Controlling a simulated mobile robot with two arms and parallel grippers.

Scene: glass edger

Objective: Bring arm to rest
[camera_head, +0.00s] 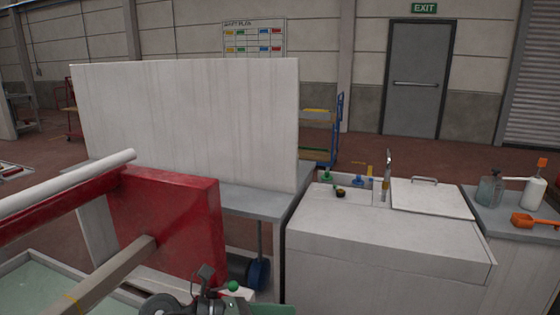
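Neither of my grippers shows clearly in the head view, and I see no arm that I can name as mine. At the bottom edge is a dark grey mechanism (208,294) with a green knob. It is cut off by the frame, and I cannot tell what it belongs to.
A red block (180,220) with a pale roller (70,182) and a beige bar (112,272) fills the near left. Behind stands a tall whitish panel (190,120). A white sink cabinet (385,255) is right of centre. A right-hand counter (505,222) holds bottles and an orange scoop.

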